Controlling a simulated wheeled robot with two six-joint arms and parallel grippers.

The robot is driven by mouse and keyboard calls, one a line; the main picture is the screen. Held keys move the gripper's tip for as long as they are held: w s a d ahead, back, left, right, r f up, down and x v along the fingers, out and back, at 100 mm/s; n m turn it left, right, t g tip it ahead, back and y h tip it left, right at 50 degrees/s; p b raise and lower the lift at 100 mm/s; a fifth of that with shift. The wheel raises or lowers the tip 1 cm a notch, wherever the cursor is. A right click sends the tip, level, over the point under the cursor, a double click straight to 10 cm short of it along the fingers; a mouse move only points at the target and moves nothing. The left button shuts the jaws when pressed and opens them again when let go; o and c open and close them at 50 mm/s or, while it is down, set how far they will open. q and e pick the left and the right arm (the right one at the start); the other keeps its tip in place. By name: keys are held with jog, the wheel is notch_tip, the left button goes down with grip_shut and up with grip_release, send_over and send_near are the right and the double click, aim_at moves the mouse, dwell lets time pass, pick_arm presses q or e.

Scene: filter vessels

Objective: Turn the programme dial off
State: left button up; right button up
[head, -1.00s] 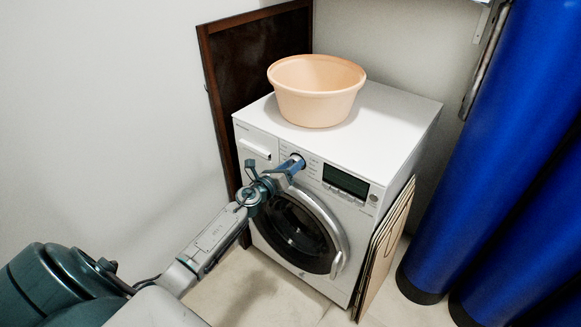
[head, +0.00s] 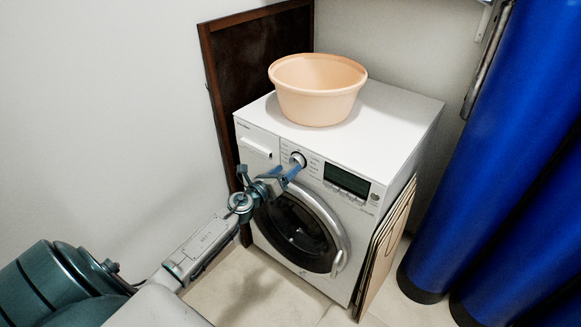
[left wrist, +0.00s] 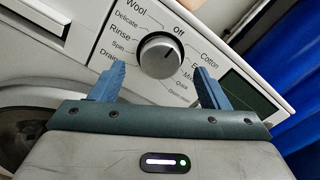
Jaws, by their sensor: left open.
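The programme dial (head: 298,159) is a round silver knob on the front panel of a white washing machine (head: 390,115). In the left wrist view the dial (left wrist: 160,56) is ringed by printed labels, and its light mark points up and slightly right, toward "Off". My left gripper (head: 285,172) is open and empty just in front of and below the dial. In the left wrist view the blue fingers of the left gripper (left wrist: 160,76) stand wide apart, one on each side below the knob, not touching it. My right gripper is not in view.
A peach basin (head: 318,92) stands on top of the machine. The round door (head: 300,232) and a dark display (head: 346,180) are on its front. A brown board (head: 258,62) leans behind, flat panels (head: 383,245) lean at the right, and large blue cylinders (head: 490,150) stand further right.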

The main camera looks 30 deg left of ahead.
pick_arm(q)
jog(key=s+b, duration=0.2)
jog(key=s, duration=0.5)
jog(key=shift+s+a, duration=0.25)
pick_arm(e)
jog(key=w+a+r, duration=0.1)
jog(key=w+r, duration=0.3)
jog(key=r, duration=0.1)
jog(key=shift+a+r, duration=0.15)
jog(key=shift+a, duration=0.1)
